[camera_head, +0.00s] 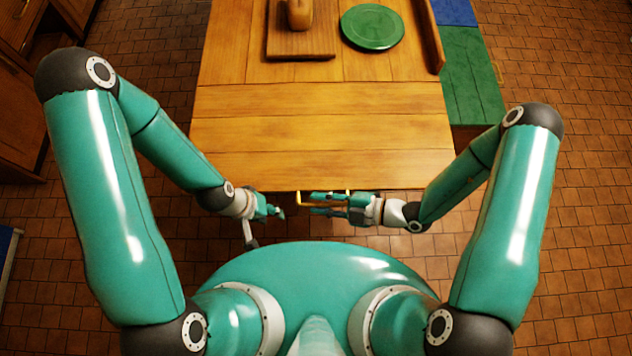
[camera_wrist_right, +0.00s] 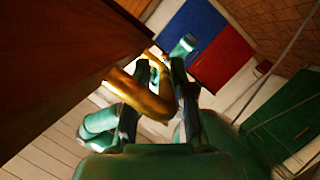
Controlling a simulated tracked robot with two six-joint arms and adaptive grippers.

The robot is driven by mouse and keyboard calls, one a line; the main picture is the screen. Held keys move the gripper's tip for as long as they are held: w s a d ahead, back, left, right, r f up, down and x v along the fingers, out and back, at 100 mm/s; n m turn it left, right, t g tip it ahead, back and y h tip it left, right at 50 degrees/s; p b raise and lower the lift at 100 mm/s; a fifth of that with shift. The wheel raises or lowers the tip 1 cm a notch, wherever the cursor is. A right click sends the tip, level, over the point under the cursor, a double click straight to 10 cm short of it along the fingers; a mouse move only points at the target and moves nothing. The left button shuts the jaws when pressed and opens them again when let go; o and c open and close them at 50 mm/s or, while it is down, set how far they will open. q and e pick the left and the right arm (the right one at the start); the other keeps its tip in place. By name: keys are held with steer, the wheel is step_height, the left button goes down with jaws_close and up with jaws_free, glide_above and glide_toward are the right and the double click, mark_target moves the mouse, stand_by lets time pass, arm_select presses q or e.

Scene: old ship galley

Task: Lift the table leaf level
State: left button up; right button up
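The table leaf (camera_head: 320,165) is the near wooden section of the table in the head view, with planks running left to right. It looks level with the tabletop behind it. A brass handle (camera_head: 302,200) shows at its front edge; in the right wrist view it is a bent brass bar (camera_wrist_right: 145,98) beside dark wood. My right gripper (camera_head: 328,203) is at this handle. Its fingers (camera_wrist_right: 160,72) are apart, with part of the bar between them; firm contact is not clear. My left gripper (camera_head: 275,211) is left of the handle, just off the front edge; its finger opening is unclear.
A cutting board (camera_head: 300,42) with a loaf-like brown object (camera_head: 299,14) and a green plate (camera_head: 372,27) stand on the fixed tabletop. A blue and green bench (camera_head: 470,75) is along the right side. Wooden cabinets (camera_head: 22,110) are at far left. Tiled floor is clear at right.

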steer(key=shift+s+d, duration=0.1)
steer(key=shift+s, duration=0.05)
steer(key=shift+d, duration=0.1)
steer(key=v, duration=1.1)
steer(key=shift+d, duration=0.35)
